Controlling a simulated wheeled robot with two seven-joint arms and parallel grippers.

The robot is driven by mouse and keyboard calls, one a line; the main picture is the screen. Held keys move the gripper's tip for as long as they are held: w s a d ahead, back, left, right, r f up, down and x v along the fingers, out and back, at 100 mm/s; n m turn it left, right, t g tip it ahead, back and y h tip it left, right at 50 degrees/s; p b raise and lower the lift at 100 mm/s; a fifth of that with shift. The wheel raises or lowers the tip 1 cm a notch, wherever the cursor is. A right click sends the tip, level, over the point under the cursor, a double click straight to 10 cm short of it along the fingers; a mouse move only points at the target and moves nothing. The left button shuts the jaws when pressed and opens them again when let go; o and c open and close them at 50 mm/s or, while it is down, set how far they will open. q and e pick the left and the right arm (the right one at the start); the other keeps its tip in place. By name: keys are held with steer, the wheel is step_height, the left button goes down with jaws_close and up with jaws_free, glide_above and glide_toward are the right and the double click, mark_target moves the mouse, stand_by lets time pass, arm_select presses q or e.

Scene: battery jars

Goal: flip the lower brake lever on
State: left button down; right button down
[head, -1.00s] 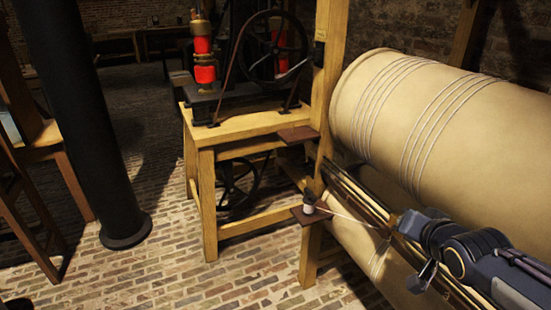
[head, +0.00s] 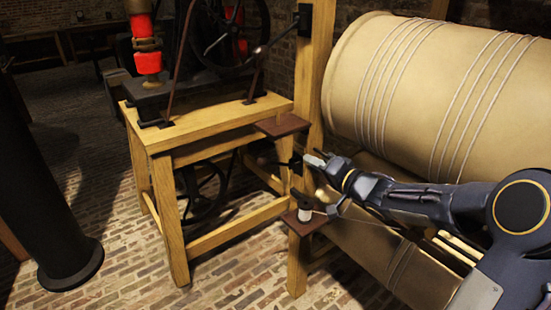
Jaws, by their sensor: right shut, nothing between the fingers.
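The lower brake lever (head: 296,165) appears as a small dark mount on the wooden post, below a brown shelf. A thin dark arm seems to reach left from it, but it is small and dim, so its exact position is hard to tell. My right gripper (head: 316,159) is shut and empty, just right of this mount, with its fingertips close to it. I cannot tell whether they touch. A similar upper lever (head: 304,19) sits higher on the post, with its arm slanting down to the left. My left gripper is out of view.
A large tan roller (head: 400,75) with cords fills the right, above another roller. A spool (head: 305,207) stands on a small brown shelf below my gripper. A wooden bench (head: 200,122) with a wheel machine is left. A dark column (head: 45,190) stands further left.

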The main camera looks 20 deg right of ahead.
steer(key=b, duration=0.2)
glide_above(278, 163)
steer(key=v, duration=0.4)
steer(key=shift+w+a+f+b, duration=0.15)
steer(key=shift+a+f+b, duration=1.15)
steer(key=shift+a+f, duration=0.25)
step_height(278, 163, down, 9)
steer(key=a+n+h+b, duration=0.1)
steer(key=a+n+b, duration=0.1)
steer(key=n+b, duration=0.7)
steer(key=shift+s+a+r+n+b, duration=0.15)
steer(key=shift+s+a+n+b, duration=0.3)
steer(key=shift+b, duration=1.25)
steer(key=shift+r, duration=0.1)
